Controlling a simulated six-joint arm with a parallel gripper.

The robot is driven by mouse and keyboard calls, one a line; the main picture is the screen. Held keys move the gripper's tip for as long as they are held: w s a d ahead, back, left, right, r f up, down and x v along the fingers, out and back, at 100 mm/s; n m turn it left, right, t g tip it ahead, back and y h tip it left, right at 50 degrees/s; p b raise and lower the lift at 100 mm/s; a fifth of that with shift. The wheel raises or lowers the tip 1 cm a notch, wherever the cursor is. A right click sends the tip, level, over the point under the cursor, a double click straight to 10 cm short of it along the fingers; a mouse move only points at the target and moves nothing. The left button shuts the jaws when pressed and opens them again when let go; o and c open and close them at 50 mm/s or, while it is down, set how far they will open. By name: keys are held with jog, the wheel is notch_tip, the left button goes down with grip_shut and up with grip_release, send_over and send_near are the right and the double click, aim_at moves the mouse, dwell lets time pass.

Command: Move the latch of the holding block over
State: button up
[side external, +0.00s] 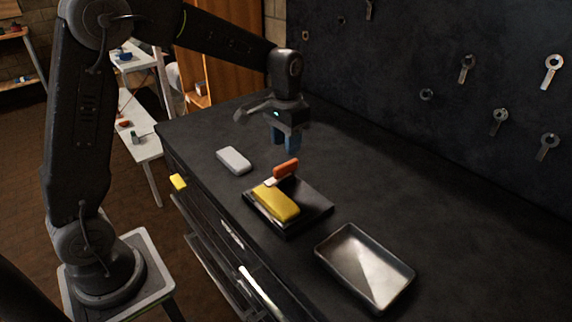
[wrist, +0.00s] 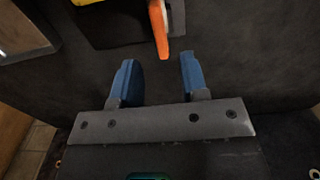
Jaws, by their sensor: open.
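The holding block (side external: 318,213) is a dark square base on the black bench top, with a yellow part (side external: 276,203) lying on it. The latch (side external: 286,168) has an orange handle and a pale metal arm, at the block's far edge. In the wrist view the orange latch handle (wrist: 158,28) points down toward the gap between my fingers. My gripper (side external: 285,146) has blue fingers, open and empty, above the bench just beyond the latch. The open fingers of my gripper also show in the wrist view (wrist: 158,75), apart from the handle.
A light grey rounded block (side external: 234,160) lies to the left of the holding block. A metal tray (side external: 366,268) sits at the near right. A dark wall with hanging wrenches (side external: 467,68) stands behind the bench. The bench top right of my gripper is clear.

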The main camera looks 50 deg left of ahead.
aim_at(286, 163)
notch_tip(286, 163, down, 7)
jog(key=shift+f, duration=0.1)
jog(key=shift+c, duration=0.3)
grip_shut()
